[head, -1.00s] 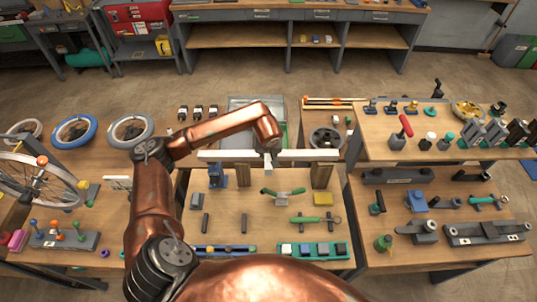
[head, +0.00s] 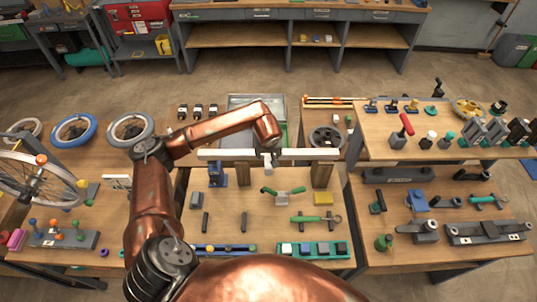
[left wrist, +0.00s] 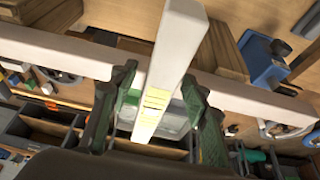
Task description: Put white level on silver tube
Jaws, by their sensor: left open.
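The silver tube (head: 225,155) is a long pale bar lying left to right on wooden blocks in the head view. It also runs across the left wrist view (left wrist: 55,50). The white level (left wrist: 175,50) is a white bar with yellow markings. It crosses the tube at a steep angle in the left wrist view; in the head view only a short pale piece (head: 268,160) shows at the tube's middle. Whether they touch I cannot tell. My left gripper (left wrist: 158,78) is open, with one finger on each side of the level. My right gripper is out of view.
Wooden blocks (head: 322,175) stand under the tube. A blue tool (head: 215,175), a green-handled clamp (head: 283,191) and a yellow block (head: 323,199) are on the bench nearer me. Wheels (head: 75,130) lie at left. A crowded side bench (head: 400,175) is at right.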

